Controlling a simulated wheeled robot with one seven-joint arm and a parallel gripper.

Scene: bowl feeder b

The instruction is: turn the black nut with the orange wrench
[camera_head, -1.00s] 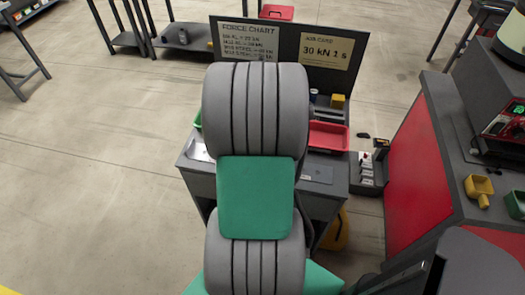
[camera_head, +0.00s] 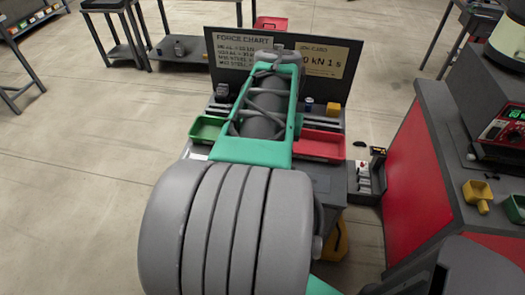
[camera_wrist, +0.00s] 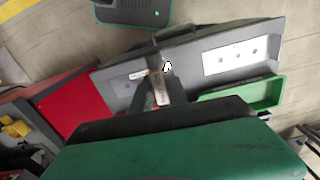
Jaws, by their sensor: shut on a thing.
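My gripper (camera_wrist: 160,92) shows in the wrist view as small grey fingers beyond the large green and black housing of my arm. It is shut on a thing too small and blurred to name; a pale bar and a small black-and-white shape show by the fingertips. The fingers are over the grey bench (camera_wrist: 115,82). In the head view my arm covers the middle of the bench and the gripper cannot be seen. I cannot make out the orange wrench or the black nut in either view.
In the head view a green bin (camera_head: 205,128) and a red bin (camera_head: 318,143) flank my arm. A dark chart board (camera_head: 226,70) stands behind, with a yellow block (camera_head: 333,108) before it. A red-sided cabinet (camera_head: 410,165) is at the right. Open floor is at the left.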

